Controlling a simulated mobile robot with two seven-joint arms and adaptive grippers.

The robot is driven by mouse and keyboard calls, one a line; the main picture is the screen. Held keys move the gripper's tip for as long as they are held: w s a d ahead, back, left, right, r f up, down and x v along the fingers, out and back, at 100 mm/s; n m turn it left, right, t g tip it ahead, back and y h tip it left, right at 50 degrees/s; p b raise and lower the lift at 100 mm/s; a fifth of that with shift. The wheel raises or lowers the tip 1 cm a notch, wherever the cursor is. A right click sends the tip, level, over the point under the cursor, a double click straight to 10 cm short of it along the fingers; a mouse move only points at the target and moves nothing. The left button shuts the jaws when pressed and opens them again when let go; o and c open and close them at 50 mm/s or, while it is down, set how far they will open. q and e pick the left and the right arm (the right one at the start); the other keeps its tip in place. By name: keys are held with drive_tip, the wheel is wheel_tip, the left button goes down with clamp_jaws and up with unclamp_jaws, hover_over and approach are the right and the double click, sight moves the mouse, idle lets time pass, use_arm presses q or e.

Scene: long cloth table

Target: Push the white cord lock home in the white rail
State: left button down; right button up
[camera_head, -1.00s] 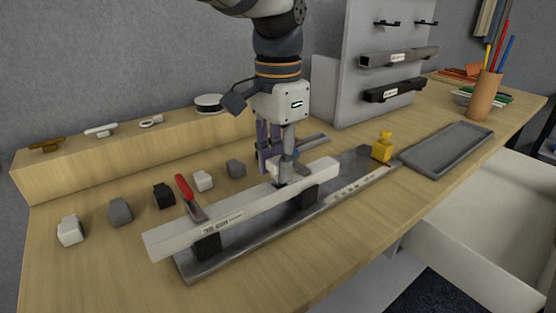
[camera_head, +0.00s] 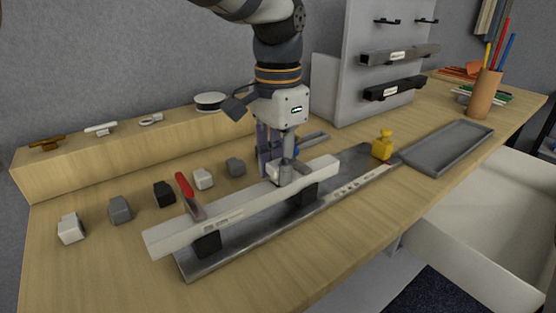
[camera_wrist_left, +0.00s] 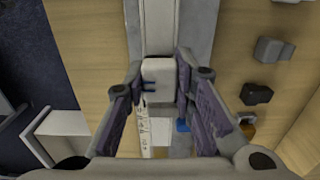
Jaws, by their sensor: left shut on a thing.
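The white rail (camera_head: 236,207) lies across dark supports on a grey metal base, slanting from front left to back right. It also shows at the top of the wrist view (camera_wrist_left: 158,28). My left gripper (camera_head: 280,170) points down at the rail's right part. In the wrist view its fingers stand on both sides of the white cord lock (camera_wrist_left: 158,76), shut on it, in line with the rail's end. A small blue mark shows on the lock. In the head view the fingers largely hide the lock, so how deep it sits cannot be told. My right gripper is not in view.
A red-handled clamp (camera_head: 187,190) stands at the rail. Several loose locks, among them a black one (camera_head: 164,194), lie behind it. A yellow piece (camera_head: 382,146) stands at the base's right end, near an empty grey tray (camera_head: 447,150). The front table strip is clear.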

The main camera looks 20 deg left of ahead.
sight(278, 163)
use_arm(q)
drive_tip(key=shift+f, duration=0.35)
drive_tip(key=c, duration=1.3)
unclamp_jaws()
wheel_tip(278, 163, up, 12)
drive_tip(key=shift+f, duration=0.1)
